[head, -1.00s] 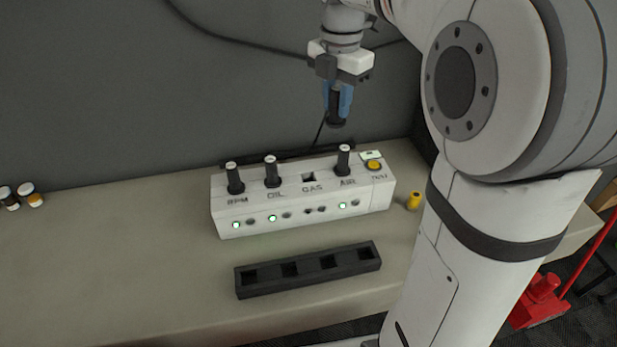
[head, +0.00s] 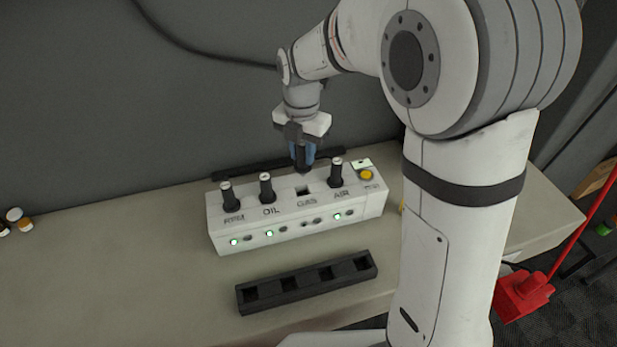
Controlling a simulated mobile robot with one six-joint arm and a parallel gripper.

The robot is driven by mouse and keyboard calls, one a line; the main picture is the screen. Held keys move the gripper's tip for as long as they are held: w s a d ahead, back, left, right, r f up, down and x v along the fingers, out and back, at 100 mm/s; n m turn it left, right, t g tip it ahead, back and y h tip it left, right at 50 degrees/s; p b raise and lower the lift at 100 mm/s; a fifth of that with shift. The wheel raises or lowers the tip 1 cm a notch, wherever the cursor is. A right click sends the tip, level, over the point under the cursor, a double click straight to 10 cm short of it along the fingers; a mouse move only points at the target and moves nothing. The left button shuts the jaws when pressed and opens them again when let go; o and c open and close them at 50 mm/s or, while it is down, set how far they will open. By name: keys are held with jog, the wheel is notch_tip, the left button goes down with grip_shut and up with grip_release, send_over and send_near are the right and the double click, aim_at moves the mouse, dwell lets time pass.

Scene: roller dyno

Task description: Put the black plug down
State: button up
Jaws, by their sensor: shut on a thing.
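My gripper (head: 302,152) is shut on a black plug (head: 302,162) and holds it upright, lower end down. In the head view the plug is above or just behind the white panel box (head: 290,229), over the empty GAS socket (head: 303,190); I cannot tell the exact gap. Black plugs stand in the RPM (head: 229,196), OIL (head: 266,187) and AIR (head: 336,172) sockets. Green lamps glow below RPM, OIL and AIR; those below GAS look dark. A black rack (head: 310,280) with several empty square holes lies in front of the box.
A yellow button (head: 366,174) is at the box's right end. Small jars (head: 18,220) stand at the far left. The bench (head: 110,270) is clear at left. A red object (head: 523,295) is on the floor at right. A grey wall (head: 80,120) is behind.

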aim_at(302, 173)
notch_tip(302, 173, down, 7)
jog(key=shift+a+f+p, duration=0.1)
jog(key=shift+a+p, duration=0.05)
jog(key=shift+p, duration=0.4)
jog(key=o, duration=0.8)
jog(key=shift+o, duration=0.2)
